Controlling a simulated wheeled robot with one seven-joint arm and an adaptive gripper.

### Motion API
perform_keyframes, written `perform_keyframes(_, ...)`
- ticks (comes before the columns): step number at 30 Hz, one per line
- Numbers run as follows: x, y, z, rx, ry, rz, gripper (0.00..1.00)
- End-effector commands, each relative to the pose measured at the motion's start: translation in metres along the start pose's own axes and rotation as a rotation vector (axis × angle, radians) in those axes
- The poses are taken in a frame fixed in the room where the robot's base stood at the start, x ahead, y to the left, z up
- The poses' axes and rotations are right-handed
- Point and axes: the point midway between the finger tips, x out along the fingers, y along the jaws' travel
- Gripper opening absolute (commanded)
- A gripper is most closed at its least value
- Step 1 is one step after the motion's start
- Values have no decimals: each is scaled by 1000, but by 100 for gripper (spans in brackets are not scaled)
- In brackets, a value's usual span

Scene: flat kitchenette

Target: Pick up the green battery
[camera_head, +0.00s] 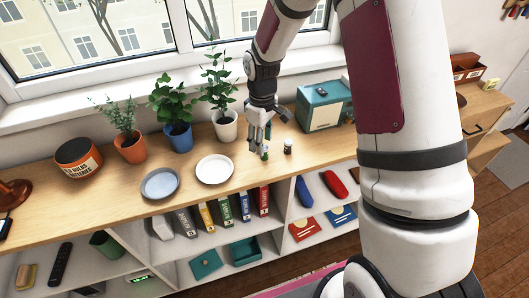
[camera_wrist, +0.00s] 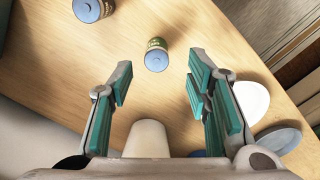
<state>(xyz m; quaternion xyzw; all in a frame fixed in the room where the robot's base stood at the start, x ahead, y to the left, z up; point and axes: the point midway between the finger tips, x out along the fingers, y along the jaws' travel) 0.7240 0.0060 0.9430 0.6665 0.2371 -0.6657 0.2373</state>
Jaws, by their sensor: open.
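The green battery (camera_head: 265,154) stands on the wooden counter below my gripper (camera_head: 259,146), partly hidden by the fingers in the head view. In the wrist view the battery (camera_wrist: 157,57) is a short cylinder with a dark green side and a blue-grey end. It lies just beyond the gap between the fingertips of my gripper (camera_wrist: 159,78), roughly centred. The fingers are spread, with teal pads, and hold nothing. Whether a finger touches the battery cannot be told.
A darker small cylinder (camera_head: 288,146) stands to the right, also in the wrist view (camera_wrist: 88,9). A white plate (camera_head: 214,169), a blue-grey plate (camera_head: 160,184) and a white plant pot (camera_head: 225,128) are left. A teal box (camera_head: 322,106) stands behind right. The counter's front edge is close.

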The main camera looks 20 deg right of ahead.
Motion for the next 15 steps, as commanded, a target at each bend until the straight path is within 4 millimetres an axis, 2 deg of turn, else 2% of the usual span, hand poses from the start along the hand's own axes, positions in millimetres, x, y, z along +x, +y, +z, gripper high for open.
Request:
perform_keyframes(9,40,3,5,-2,-2,-2,44)
perform_keyframes(15,45,4,5,-1,-1,0,44)
